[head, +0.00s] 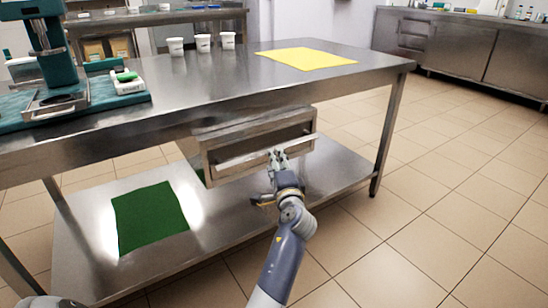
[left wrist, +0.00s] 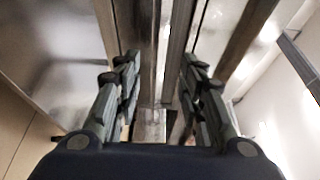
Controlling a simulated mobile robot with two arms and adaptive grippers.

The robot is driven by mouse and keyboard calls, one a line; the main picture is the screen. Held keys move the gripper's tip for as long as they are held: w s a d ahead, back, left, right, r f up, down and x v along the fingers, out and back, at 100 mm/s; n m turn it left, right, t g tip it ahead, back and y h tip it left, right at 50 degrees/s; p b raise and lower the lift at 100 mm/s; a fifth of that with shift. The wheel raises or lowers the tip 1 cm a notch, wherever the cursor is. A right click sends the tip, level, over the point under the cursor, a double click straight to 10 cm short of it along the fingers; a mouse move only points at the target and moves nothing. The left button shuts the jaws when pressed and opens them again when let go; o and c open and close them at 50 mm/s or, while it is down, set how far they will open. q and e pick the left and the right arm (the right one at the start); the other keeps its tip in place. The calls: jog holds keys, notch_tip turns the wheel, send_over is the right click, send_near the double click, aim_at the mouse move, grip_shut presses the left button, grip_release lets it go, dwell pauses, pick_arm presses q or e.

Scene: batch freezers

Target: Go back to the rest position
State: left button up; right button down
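My left gripper (head: 279,154) is at the front of a steel drawer (head: 222,160) under the worktable, close to the drawer's long bar handle (head: 240,160). In the left wrist view, the two fingers of the gripper (left wrist: 160,75) are spread apart. Steel bars or edges of the drawer front (left wrist: 148,45) run between them; I cannot tell whether a finger touches them. The drawer front stands out below the tabletop; how far it is pulled out is hard to tell. My right gripper is not in view.
The steel worktable (head: 215,75) carries a yellow sheet (head: 306,58), three white tubs (head: 202,43) and a green machine (head: 52,45). Its lower shelf (head: 85,262) holds a dark green sheet (head: 150,217). The tiled floor (head: 440,215) on the right is clear. Steel cabinets (head: 470,50) stand behind.

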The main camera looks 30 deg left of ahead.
pick_arm(q)
jog(key=shift+s+d, duration=0.45)
jog(key=shift+s, duration=0.05)
